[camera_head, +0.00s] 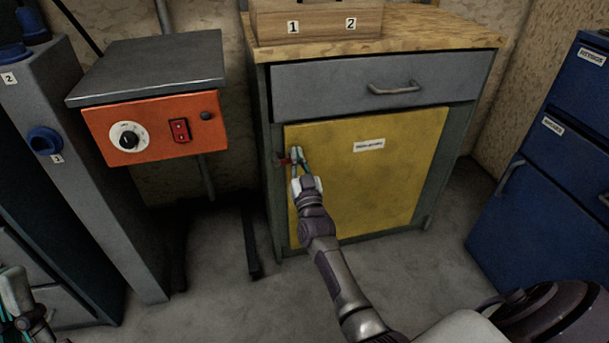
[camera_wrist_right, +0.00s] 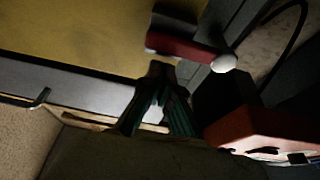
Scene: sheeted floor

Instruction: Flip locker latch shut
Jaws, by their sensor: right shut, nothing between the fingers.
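The yellow locker door (camera_head: 385,190) lies flush in the grey cabinet front. The red latch (camera_head: 284,161) sits at the door's left edge. In the right wrist view the latch (camera_wrist_right: 185,48) is a red bar with a round white end, near the yellow door panel (camera_wrist_right: 80,30). My right gripper (camera_head: 296,152) is shut and empty, just right of the latch. Its fingertips (camera_wrist_right: 160,75) are close to the red bar in the wrist view; I cannot tell if they touch it. My left gripper (camera_head: 18,300) shows partly at the lower left, away from the locker.
A grey drawer (camera_head: 345,86) with a handle is above the door, under a wooden top (camera_head: 420,32) bearing a wooden box (camera_head: 320,22). An orange control box (camera_head: 155,138) stands left of the latch. A blue cabinet (camera_head: 540,190) is at right. The floor between is clear.

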